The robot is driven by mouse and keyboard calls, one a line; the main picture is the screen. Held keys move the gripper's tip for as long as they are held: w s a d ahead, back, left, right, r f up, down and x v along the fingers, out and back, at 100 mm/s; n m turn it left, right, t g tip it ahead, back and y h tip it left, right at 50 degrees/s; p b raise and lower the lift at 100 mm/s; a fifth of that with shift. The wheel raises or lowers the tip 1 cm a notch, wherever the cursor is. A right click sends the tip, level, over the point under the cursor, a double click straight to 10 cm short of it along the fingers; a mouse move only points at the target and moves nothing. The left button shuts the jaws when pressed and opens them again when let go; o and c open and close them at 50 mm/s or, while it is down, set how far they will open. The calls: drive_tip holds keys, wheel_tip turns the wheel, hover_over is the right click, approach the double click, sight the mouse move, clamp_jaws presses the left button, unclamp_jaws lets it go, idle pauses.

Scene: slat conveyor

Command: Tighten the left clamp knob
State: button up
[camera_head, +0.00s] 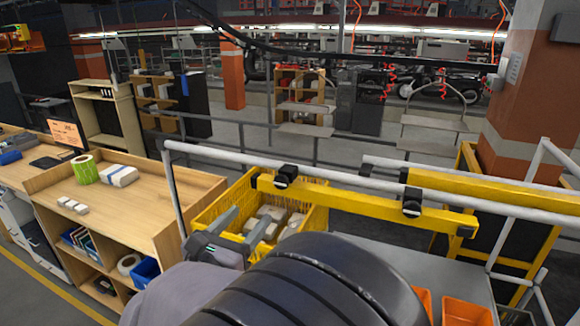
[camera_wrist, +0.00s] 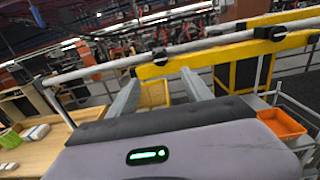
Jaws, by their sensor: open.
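The left clamp knob (camera_head: 286,174) is a small black knob where the yellow bar (camera_head: 350,195) meets the white rail. It also shows in the wrist view (camera_wrist: 160,57), beyond my fingers and roughly between them. The right clamp knob (camera_head: 411,203) is a similar black knob farther along the bar, and it shows at the upper right of the wrist view (camera_wrist: 270,33). My gripper (camera_head: 251,216) is open and empty, below and left of the left knob in the head view. In the wrist view the two fingers (camera_wrist: 160,79) stand apart, with the left knob not between the tips.
A yellow crate (camera_head: 207,212) with grey parts sits behind my gripper. The white rail (camera_head: 230,155) runs across above the bar. A wooden bench (camera_head: 130,195) stands left, and orange bins (camera_head: 467,313) lie at lower right.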

sight(280, 183)
drive_tip(key=p+x, duration=0.2)
drive_tip(key=x, duration=1.3)
drive_tip(key=shift+f, duration=0.1)
drive_tip(key=shift+s, duration=0.1)
clamp_jaws()
